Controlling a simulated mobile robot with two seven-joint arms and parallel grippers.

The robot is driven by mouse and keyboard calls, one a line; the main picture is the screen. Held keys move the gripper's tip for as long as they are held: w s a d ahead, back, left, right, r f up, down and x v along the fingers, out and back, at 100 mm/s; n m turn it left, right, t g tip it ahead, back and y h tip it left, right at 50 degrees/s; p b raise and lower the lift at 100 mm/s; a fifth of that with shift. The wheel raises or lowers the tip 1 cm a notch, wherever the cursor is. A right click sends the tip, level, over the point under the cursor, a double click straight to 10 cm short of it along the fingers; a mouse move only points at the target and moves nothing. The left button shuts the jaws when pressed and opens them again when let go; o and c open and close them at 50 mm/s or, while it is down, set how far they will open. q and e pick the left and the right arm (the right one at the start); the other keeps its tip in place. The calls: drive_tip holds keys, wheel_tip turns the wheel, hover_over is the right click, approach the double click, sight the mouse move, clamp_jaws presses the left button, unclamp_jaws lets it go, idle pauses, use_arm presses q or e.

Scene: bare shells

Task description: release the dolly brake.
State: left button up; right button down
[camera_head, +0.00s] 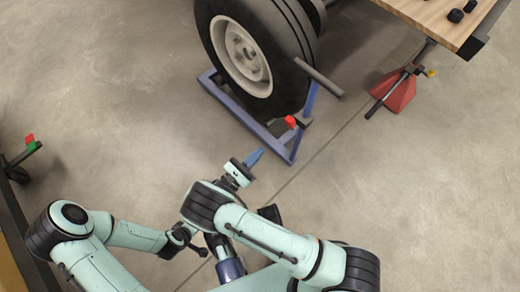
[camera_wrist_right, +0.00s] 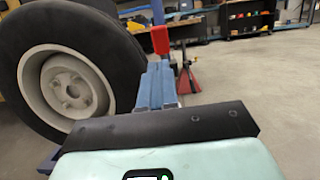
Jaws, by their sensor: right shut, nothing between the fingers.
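The wheel dolly (camera_head: 240,117) is a blue frame on the floor around the lower part of a big tyre. A red-tipped brake pedal or lever (camera_head: 290,122) stands at its near right corner; the red part also shows in the right wrist view (camera_wrist_right: 160,40), just beyond the fingertips. My right gripper (camera_head: 256,156) has blue fingers, shut and empty, pointing toward the dolly corner, short of the red part. The fingers show together in the right wrist view (camera_wrist_right: 157,84). My left gripper (camera_head: 186,240) is low in the head view, dark and small; its jaws cannot be made out.
The tyre (camera_head: 290,60) with its pale rim rises behind the dolly. A grey bar (camera_head: 320,78) sticks out at the dolly's right. The floor (camera_head: 420,200) at right is clear.

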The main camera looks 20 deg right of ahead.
approach(288, 123)
drive_tip(key=d, duration=0.1)
drive_tip(key=w+d, duration=0.1)
drive_tip(key=d, duration=0.1)
drive_tip(key=w+d, duration=0.1)
drive_tip(key=d, duration=0.1)
drive_tip(key=shift+w+b, duration=0.2)
drive_tip(key=shift+b, duration=0.15)
use_arm(q)
drive_tip(key=shift+a+f, duration=0.2)
drive_tip(key=shift+f, duration=0.4)
use_arm(e)
drive_tip(key=shift+w+d+r, duration=0.25)
drive_tip(key=shift+d, duration=0.4)
drive_tip(key=d+r+p, duration=0.1)
drive_tip(key=p, duration=0.1)
drive_tip(key=w+d+r+g+y+p, duration=0.1)
drive_tip(key=p, duration=0.1)
drive_tip(key=shift+d+r, duration=0.15)
use_arm(q)
drive_tip(key=s+d+r+g, duration=0.1)
drive_tip(key=s+d+r, duration=0.2)
drive_tip(key=s+r, duration=0.1)
drive_tip(key=shift+s+r+g+h, duration=0.3)
drive_tip(key=shift+s+r+h, duration=0.1)
drive_tip(key=shift+s, duration=0.1)
